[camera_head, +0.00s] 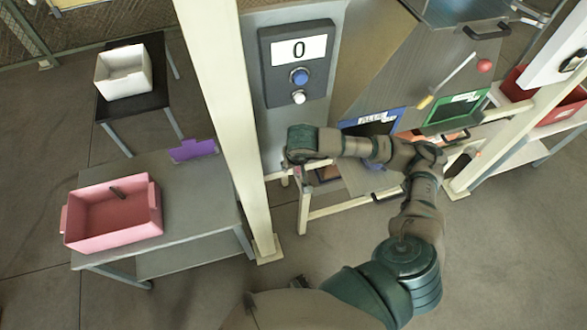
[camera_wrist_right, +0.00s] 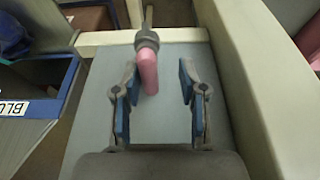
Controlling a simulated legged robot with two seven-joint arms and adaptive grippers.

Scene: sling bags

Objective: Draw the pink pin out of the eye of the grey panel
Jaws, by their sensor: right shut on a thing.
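The pink pin (camera_wrist_right: 149,75) shows in the right wrist view, its upper end at a dark grey eye (camera_wrist_right: 147,40) and its lower end pointing toward my gripper. My right gripper (camera_wrist_right: 158,88) has its blue-padded fingers on either side of the pin and is shut on it, though finger contact is hard to make out. A pale grey panel (camera_wrist_right: 185,120) lies behind the fingers. In the head view my right gripper (camera_head: 297,175) is low in front of the grey panel (camera_head: 268,125), and its fingers are largely hidden. My left gripper is not in view.
A cream post (camera_head: 222,95) stands just left of my right gripper. A blue-rimmed bin (camera_wrist_right: 60,95) is close by. A grey table (camera_head: 205,205) with a pink tray (camera_head: 112,235) stands at left.

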